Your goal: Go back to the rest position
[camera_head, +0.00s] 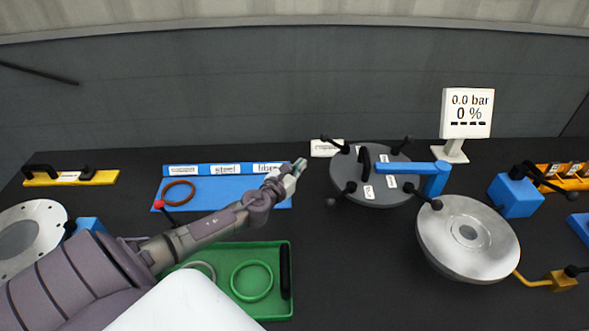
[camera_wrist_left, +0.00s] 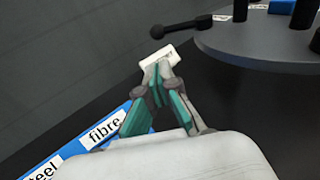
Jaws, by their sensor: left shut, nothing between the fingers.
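My left gripper (camera_head: 297,167) reaches in from the left, above the right end of the blue mat (camera_head: 225,188). It is shut and empty. In the left wrist view its fingertips (camera_wrist_left: 157,70) meet in front of a small white label card (camera_wrist_left: 170,56). The dark grey round lid (camera_head: 372,192) with black knobs and a handle is just right of the gripper, apart from it in the head view. My right gripper does not show.
A green tray (camera_head: 285,312) with a green ring lies below my left arm. A brown ring (camera_head: 179,193) is on the blue mat. A silver flanged shell (camera_head: 468,238), a blue post and a display (camera_head: 467,113) reading 0.0 bar stand right. Black table lies bare between tray and shell.

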